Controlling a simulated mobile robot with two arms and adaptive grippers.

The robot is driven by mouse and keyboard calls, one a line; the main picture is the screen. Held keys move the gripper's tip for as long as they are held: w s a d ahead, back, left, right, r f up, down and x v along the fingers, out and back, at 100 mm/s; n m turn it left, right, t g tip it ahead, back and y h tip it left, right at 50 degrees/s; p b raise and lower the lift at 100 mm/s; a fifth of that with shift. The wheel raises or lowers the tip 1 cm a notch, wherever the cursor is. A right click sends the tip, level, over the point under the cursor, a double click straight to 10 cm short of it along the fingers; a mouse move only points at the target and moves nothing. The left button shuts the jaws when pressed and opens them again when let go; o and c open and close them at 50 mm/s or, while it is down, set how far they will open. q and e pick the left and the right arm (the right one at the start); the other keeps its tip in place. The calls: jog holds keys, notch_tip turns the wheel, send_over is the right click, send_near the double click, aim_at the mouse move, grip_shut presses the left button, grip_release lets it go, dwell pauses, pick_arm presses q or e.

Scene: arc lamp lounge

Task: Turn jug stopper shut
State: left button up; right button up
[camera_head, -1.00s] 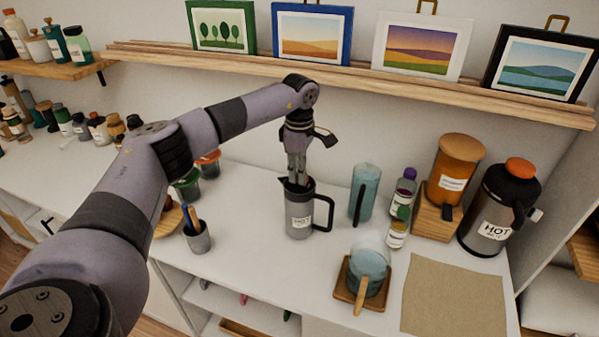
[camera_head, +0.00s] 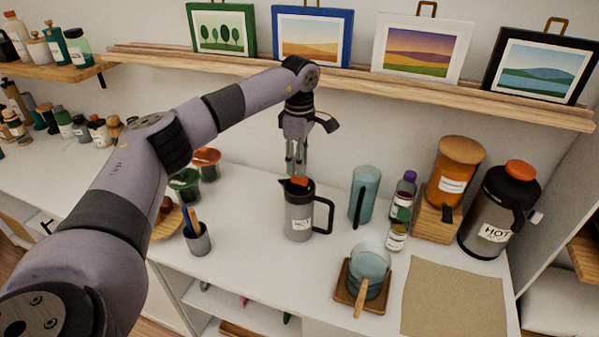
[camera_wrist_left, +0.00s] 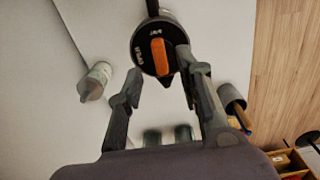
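The grey jug (camera_head: 299,222) stands upright on the white counter, black handle to the right. Its orange stopper (camera_head: 300,181) sits in the black lid. In the left wrist view the stopper is an orange bar (camera_wrist_left: 159,57) lying nearly up-down in the picture. One end is by small lettering at the lid's top; more lettering is at the lid's left. Both are too small to read surely. My left gripper (camera_head: 296,172) points down just above the lid. In the wrist view its fingers (camera_wrist_left: 160,64) are apart on either side of the bar, empty. My right gripper is out of view.
A teal pitcher (camera_head: 364,195) and small bottles (camera_head: 398,232) stand right of the jug. A cup holding brushes (camera_head: 197,238) is to its left. A brown mat (camera_head: 454,300) lies at the right front. A picture ledge (camera_head: 350,76) runs behind.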

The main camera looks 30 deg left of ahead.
pick_arm(q)
notch_tip(320, 180, up, 8)
jog(key=shift+f, duration=0.2)
dwell(0.5)
